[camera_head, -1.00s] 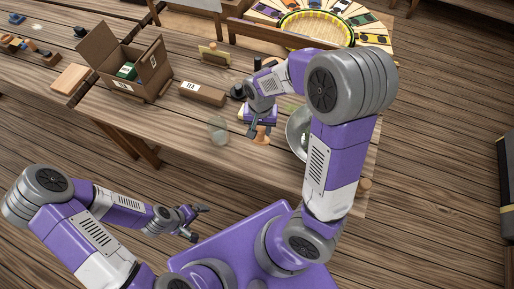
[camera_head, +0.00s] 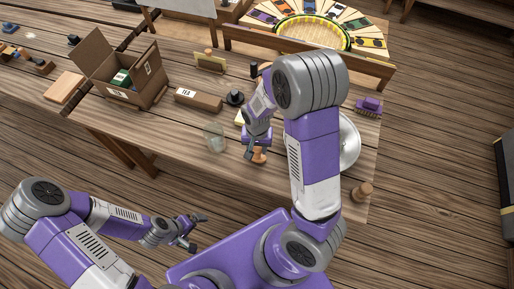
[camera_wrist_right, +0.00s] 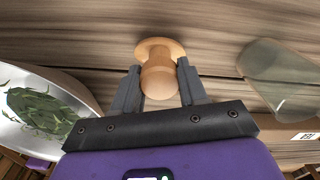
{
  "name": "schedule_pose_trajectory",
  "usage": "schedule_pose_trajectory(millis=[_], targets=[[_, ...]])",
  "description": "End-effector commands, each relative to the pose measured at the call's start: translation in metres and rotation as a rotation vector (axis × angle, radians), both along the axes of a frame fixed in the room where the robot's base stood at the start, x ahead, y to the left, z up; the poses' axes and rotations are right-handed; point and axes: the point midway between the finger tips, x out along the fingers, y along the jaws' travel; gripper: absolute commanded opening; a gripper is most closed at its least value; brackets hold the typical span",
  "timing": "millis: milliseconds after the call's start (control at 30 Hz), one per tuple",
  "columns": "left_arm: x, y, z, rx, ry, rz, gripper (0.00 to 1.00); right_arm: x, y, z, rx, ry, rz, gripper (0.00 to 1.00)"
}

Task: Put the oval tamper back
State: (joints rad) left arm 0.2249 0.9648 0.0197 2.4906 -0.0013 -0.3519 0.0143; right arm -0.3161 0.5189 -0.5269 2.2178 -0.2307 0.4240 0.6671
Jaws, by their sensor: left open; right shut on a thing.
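My right gripper (camera_head: 257,150) is shut on a tan wooden tamper (camera_head: 257,156) over the front part of the table. In the right wrist view the tamper (camera_wrist_right: 160,80) has a rounded handle between the two fingers (camera_wrist_right: 159,90) and a wider flat end beyond them. I cannot tell whether that end touches the table. My left gripper (camera_head: 196,233) is open and empty, in front of the table and apart from it. Another small wooden piece (camera_head: 362,191) stands at the table's front right corner.
A clear glass (camera_head: 214,138) stands just left of the right gripper. A metal bowl (camera_head: 350,143) is partly hidden behind my right arm; leaves show in it in the wrist view (camera_wrist_right: 45,108). A labelled box (camera_head: 198,99), an open carton (camera_head: 152,92) and a purple item (camera_head: 368,105) are on the table.

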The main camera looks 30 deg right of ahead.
Motion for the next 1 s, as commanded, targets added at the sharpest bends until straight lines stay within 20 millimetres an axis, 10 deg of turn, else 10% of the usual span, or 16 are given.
schedule_pose_trajectory(millis=[467,500,600,1000], targets=[[0.0001,0.0001,-0.0042,0.000,0.000,0.000,1.00,0.0002,0.0000,-0.0087,0.000,-0.001,0.001,0.00],[0.0002,0.0001,-0.0031,0.000,0.000,0.000,1.00,0.0002,0.0000,-0.0076,0.000,-0.001,0.001,0.48],[0.0002,0.0001,-0.0028,0.000,0.000,0.000,1.00,0.0002,0.0000,-0.0072,0.000,-0.001,0.001,0.64],[0.0001,0.0000,-0.0035,0.000,0.000,0.000,1.00,0.0007,0.0002,-0.0024,0.001,-0.003,0.001,0.68]])
